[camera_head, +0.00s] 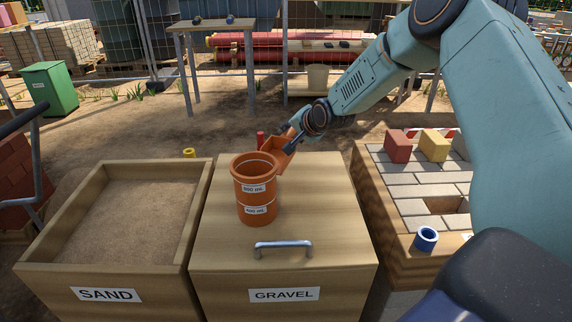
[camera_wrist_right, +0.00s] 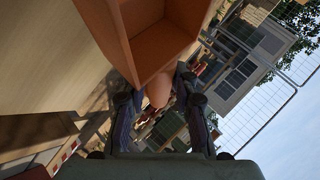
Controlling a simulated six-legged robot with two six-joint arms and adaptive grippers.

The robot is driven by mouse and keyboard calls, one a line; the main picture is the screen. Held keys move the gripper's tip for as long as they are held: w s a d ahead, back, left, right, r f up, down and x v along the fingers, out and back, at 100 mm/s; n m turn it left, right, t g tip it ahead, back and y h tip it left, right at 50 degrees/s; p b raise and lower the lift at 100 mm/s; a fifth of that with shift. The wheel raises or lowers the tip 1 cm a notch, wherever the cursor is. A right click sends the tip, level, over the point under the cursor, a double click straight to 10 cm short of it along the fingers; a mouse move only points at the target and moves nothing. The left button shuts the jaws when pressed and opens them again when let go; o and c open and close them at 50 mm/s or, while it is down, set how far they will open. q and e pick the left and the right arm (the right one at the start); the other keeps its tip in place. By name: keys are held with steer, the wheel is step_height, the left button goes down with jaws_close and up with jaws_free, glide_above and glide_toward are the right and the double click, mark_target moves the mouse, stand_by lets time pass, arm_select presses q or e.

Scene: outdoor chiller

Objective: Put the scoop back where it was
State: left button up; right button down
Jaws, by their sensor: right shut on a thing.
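My right gripper (camera_head: 295,136) is shut on the orange scoop (camera_head: 276,152), just behind and to the right of the orange measuring bucket (camera_head: 256,198). In the right wrist view the open, box-like scoop (camera_wrist_right: 143,38) points away from the fingers. Its rounded handle end sits between the two fingers of the gripper (camera_wrist_right: 157,96). The scoop is over or near the back of the closed wooden gravel box (camera_head: 330,215); whether it touches the lid or the bucket I cannot tell. The bucket stands upright on the lid. My left gripper is not in view.
An open sand box (camera_head: 130,215) stands to the left. A metal handle (camera_head: 283,246) sits on the gravel lid.

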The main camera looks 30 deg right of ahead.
step_height(320, 180, down, 4)
steer(key=shift+r+b, duration=0.25)
steer(key=shift+b, duration=0.35)
steer(key=shift+w+f, duration=0.1)
steer(key=shift+f, duration=0.65)
step_height(320, 180, down, 2)
steer(key=shift+a+f+b, duration=0.1)
steer(key=shift+b, duration=0.7)
steer(key=shift+f, duration=0.2)
steer(key=c, duration=1.3)
jaws_free()
steer(key=shift+f, duration=0.15)
steer(key=shift+c, duration=0.2)
